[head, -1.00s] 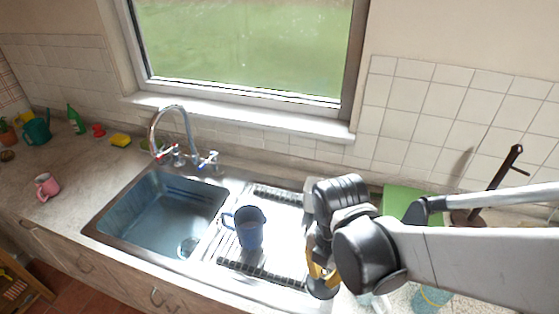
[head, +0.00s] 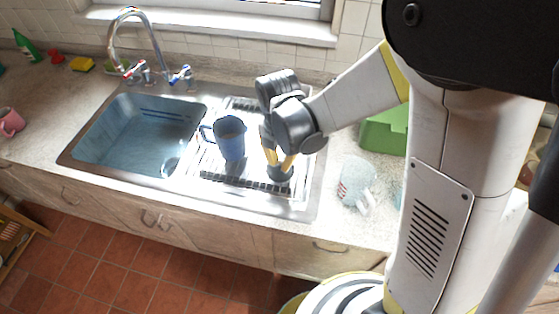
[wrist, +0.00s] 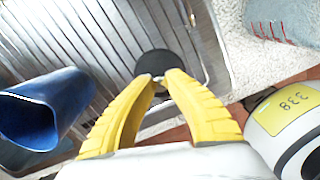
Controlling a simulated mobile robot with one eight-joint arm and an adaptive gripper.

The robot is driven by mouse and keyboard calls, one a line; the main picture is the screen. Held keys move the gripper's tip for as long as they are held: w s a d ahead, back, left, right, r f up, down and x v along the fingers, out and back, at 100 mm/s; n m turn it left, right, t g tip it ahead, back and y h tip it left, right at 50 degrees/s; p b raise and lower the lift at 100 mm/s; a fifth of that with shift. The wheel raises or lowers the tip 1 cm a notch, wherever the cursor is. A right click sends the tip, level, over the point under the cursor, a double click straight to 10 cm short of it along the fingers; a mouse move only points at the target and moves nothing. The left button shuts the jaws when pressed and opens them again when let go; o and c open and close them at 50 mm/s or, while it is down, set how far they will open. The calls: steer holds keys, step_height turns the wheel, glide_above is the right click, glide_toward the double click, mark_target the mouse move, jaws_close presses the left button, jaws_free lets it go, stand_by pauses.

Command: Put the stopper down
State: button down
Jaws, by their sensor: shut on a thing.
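The stopper (head: 279,174) is a dark round disc under my fingertips, at the right part of the metal draining board (head: 303,203). In the wrist view the stopper (wrist: 153,62) sits at the tips of my yellow fingers, over the ribbed draining board (wrist: 75,45). My gripper (head: 280,162) points down and is shut on the stopper; its fingertips also show in the wrist view (wrist: 159,78). I cannot tell whether the stopper touches the board. The blue mug (head: 231,138) stands left of my gripper; the mug (wrist: 35,112) is at the left in the wrist view.
The sink basin (head: 140,135) is left of the mug, with a tap (head: 140,45) behind it. The front right of the board looks clear.

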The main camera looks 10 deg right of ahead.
steer(key=shift+f, duration=0.65)
steer(key=shift+f, duration=0.2)
steer(key=c, duration=1.4)
jaws_free()
steer(key=shift+c, duration=0.2)
steer(key=shift+r, duration=0.1)
